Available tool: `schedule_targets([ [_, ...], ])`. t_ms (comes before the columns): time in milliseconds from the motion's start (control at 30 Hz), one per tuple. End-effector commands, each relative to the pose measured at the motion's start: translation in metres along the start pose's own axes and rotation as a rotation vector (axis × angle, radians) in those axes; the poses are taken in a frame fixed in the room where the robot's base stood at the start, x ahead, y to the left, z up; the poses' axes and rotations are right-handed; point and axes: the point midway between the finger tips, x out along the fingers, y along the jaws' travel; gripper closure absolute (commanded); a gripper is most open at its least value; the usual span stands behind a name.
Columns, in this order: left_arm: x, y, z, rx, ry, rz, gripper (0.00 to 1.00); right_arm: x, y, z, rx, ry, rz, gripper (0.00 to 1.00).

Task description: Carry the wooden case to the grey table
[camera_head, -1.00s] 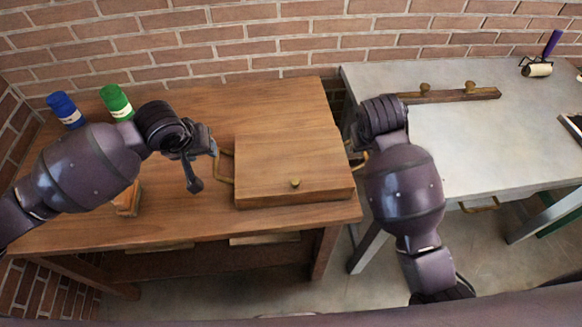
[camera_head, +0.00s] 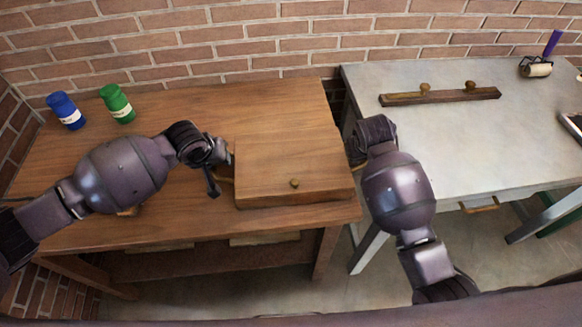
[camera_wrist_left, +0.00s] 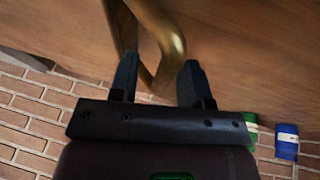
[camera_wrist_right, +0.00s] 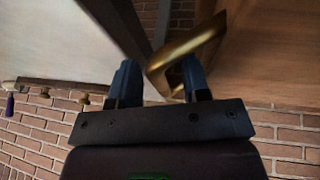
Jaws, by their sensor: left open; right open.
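The wooden case (camera_head: 285,160) lies flat and closed on the brown wooden table (camera_head: 180,222), with a small brass knob (camera_head: 294,183) near its front edge. A brass handle is on each side. My left gripper (camera_wrist_left: 158,82) is open, with the left handle (camera_wrist_left: 165,40) between its fingers. My right gripper (camera_wrist_right: 160,82) is open, with the right handle (camera_wrist_right: 185,55) between its fingers. In the head view the wrists hide most of both handles. The grey table (camera_head: 440,145) stands to the right, across a narrow gap.
A blue jar (camera_head: 66,111) and a green jar (camera_head: 117,103) stand at the back left of the wooden table. A dark wooden bar with knobs (camera_head: 440,97) and a roller (camera_head: 536,67) lie at the grey table's back. Its middle is clear.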

Motion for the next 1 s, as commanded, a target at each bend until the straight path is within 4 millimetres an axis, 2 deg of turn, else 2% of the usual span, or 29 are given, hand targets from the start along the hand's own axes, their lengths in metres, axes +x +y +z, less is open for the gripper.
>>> schedule_targets([
  [67,-0.0001,0.0,0.0,0.0,0.0,0.0,0.56,-0.0002,0.0001,-0.0001,0.0,0.0,0.0,0.57],
  [367,-0.0002,-0.0001,0.0001,-0.001,0.0,0.0,1.0,-0.0003,0.0001,-0.0001,0.0,0.0,0.0,1.0],
  [1000,-0.0002,-0.0002,0.0001,-0.001,-0.001,0.0,1.0,-0.0004,0.0,-0.0002,0.0,0.0,0.0,1.0],
])
